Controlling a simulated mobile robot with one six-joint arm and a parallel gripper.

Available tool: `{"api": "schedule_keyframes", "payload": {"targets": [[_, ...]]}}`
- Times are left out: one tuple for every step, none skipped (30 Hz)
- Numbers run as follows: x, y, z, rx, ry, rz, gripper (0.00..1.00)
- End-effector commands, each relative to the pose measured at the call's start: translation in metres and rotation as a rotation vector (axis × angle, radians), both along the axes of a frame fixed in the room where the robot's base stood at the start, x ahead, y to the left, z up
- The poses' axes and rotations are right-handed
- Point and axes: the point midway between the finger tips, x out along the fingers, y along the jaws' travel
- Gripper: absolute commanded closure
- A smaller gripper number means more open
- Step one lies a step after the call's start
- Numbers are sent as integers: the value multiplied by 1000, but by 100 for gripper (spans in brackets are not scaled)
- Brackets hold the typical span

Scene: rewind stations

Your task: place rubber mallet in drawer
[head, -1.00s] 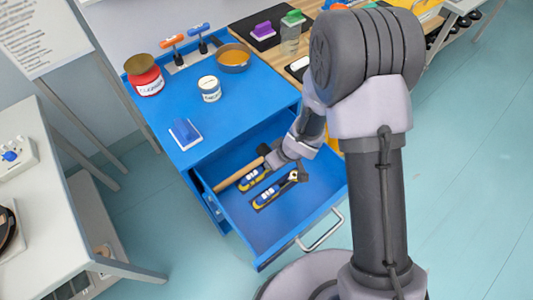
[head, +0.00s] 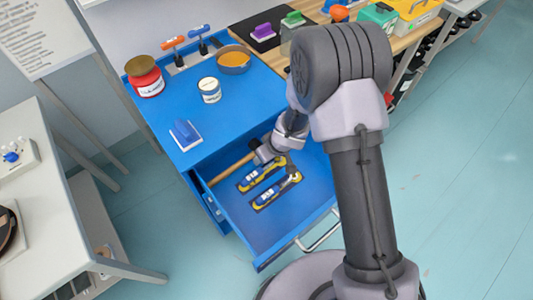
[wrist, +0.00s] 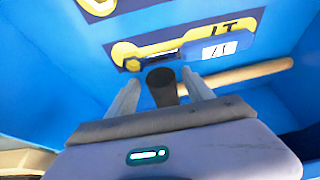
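The rubber mallet has a pale wooden handle (head: 230,170) and a dark head, and it is inside the open blue drawer (head: 275,232), along its back left part. My gripper (head: 262,153) is down over the mallet's head end in the head view. In the wrist view the dark head (wrist: 162,86) stands between my two fingers (wrist: 160,92), with a gap seen on each side, so the gripper looks open around it. The handle (wrist: 245,76) runs off to the right behind the right finger. Whether the mallet touches the drawer floor is not clear.
Two yellow-and-blue tools (head: 277,190) lie on dark outlines in the drawer; one also shows in the wrist view (wrist: 190,48). The blue cabinet top (head: 185,105) carries a red can (head: 146,82), a white jar (head: 209,92), a bowl (head: 233,62) and a blue-handled block (head: 185,135).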

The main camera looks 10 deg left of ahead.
Motion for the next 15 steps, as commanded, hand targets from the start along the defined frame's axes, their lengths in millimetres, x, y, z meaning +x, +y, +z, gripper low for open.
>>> {"api": "schedule_keyframes", "payload": {"targets": [[0, 0, 0, 0, 0, 0, 40], [0, 0, 0, 0, 0, 0, 40], [0, 0, 0, 0, 0, 0, 40], [0, 0, 0, 0, 0, 0, 40], [0, 0, 1, 0, 0, 0, 40], [0, 0, 4, 0, 0, 1, 40], [0, 0, 8, 0, 0, 1, 40], [-2, -2, 13, 0, 0, 0, 40], [-4, -4, 23, 0, 0, 0, 40], [-5, -6, 32, 0, -1, 0, 40], [-8, -9, 40, 0, 0, 0, 40], [-10, -13, 53, 0, -1, -1, 40], [-13, -16, 62, 0, 0, -2, 40], [-15, -18, 70, 0, -1, -1, 40], [-18, -21, 80, 0, 0, -1, 40]]}}
